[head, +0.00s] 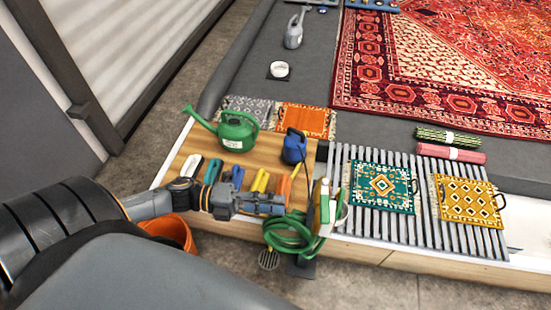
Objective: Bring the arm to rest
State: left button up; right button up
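My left arm comes in from the left edge, and its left gripper (262,204) is held over the front part of the wooden board (172,164). The gripper is small and dark against the coloured things under it, so I cannot tell whether its fingers are apart or closed. I see nothing clearly held in it. Yellow and orange rolled items (261,181) lie just behind the gripper. A coiled green hose (287,236) is just to its right. My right gripper is not in view.
A green watering can (237,132) and a blue container (294,147) stand behind the gripper. A slatted rack (423,205) with teal (383,187) and yellow (468,201) small rugs lies right. An orange bucket (170,230) stands below the arm.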

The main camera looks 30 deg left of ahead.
pick_arm(q)
jog(key=w+a+f+n+t+y+p, duration=0.1)
jog(key=a+f+n+y, duration=0.35)
jog(key=f, duration=0.35)
jog(key=w+a+f+n+t+y, duration=0.1)
jog(key=a+f+n+t+y, duration=0.2)
jog(key=f+n, duration=0.35)
jog(key=a+f+n+y+p, duration=0.1)
jog(key=a+f+n+y, duration=0.35)
jog(key=f, duration=0.35)
jog(key=s+d+f+n+g+y+p, duration=0.3)
jog(key=s+f+n+g, duration=0.55)
jog(key=s+f, duration=0.85)
jog(key=s+d+f+n+g, duration=0.1)
jog(key=s+d+f+n, duration=0.1)
jog(key=s, duration=0.4)
jog(key=s+d+f+n+g+y, duration=0.1)
jog(key=s+d+f+n, duration=0.1)
jog(key=s, duration=0.4)
jog(key=d+f+b, duration=0.1)
jog(key=d, duration=0.1)
jog(key=shift+d+f+g, duration=0.15)
jog(key=shift+d+g, duration=0.15)
jog(key=shift+g, duration=0.05)
